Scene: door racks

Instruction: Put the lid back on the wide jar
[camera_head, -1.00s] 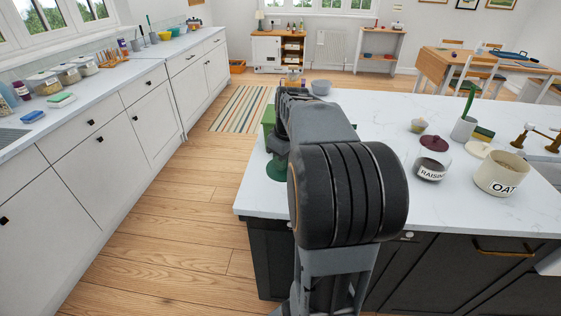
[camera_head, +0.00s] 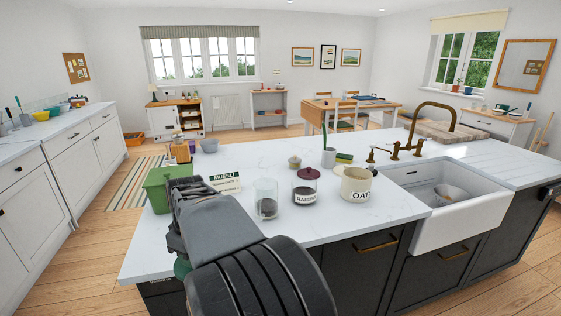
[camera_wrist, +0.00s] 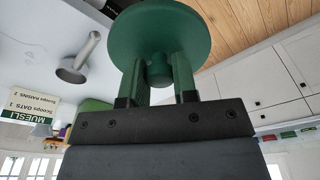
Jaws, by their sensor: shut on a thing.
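My gripper (camera_wrist: 158,85) is shut on the knob of a round green lid (camera_wrist: 160,30). The lid is held in the air; in the head view only a green bit (camera_head: 182,267) shows past my arm, at the island's left edge. I cannot tell for sure which is the wide jar. My gripper is apart from them, to their left.
A green bin (camera_head: 157,192), a MUESLI card (camera_head: 225,182) and a grey bowl (camera_head: 209,146) are on the island's left part. The sink (camera_head: 440,195) is at right. A grey scoop (camera_wrist: 75,68) shows in the wrist view.

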